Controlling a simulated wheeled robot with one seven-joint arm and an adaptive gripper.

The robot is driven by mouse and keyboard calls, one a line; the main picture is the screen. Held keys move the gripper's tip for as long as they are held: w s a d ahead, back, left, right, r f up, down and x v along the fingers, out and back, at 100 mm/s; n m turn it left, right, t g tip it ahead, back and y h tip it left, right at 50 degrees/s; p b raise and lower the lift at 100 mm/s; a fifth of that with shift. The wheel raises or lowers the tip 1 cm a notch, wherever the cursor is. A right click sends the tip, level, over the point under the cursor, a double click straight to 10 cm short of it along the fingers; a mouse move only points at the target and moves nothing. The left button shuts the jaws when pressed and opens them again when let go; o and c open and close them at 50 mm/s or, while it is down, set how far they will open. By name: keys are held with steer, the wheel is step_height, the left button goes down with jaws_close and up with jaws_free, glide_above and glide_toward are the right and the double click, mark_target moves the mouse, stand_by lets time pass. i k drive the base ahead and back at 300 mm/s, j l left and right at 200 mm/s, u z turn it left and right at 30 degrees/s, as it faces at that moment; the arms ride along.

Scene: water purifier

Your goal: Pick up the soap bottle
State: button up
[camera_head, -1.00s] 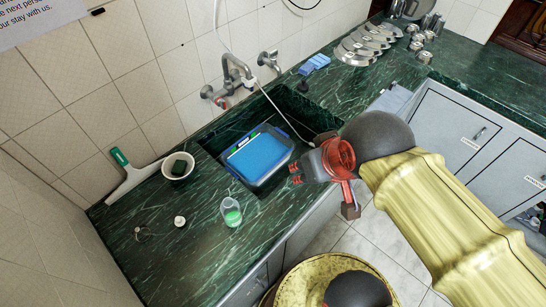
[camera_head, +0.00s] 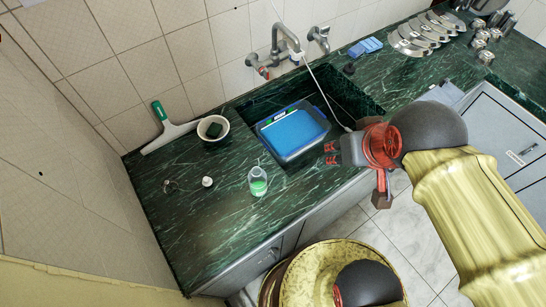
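The bottle is in plain view.
The sink (camera_head: 354,101) holds a blue-topped tray (camera_head: 292,130). A white bowl (camera_head: 213,128) with a dark sponge, a squeegee (camera_head: 167,132) and a small white item (camera_head: 207,181) are on the left counter (camera_head: 210,230). Metal plates (camera_head: 425,35) stand at the back right.

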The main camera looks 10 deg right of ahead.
mark_target(257, 177)
steer(key=l+u, duration=0.1)
steer(key=u, duration=0.7)
steer(key=l+u, duration=0.15)
steer(key=u, duration=0.25)
steer(key=k+l+u, duration=0.15)
steer(key=l+u, duration=0.15)
steer(key=k+l+u, duration=0.3)
steer(key=l, duration=0.2)
steer(key=k+l+u, duration=0.1)
steer(key=l+u, duration=0.2)
steer(key=k+l, duration=0.35)
steer(key=l+u, duration=0.05)
steer(key=l, duration=0.05)
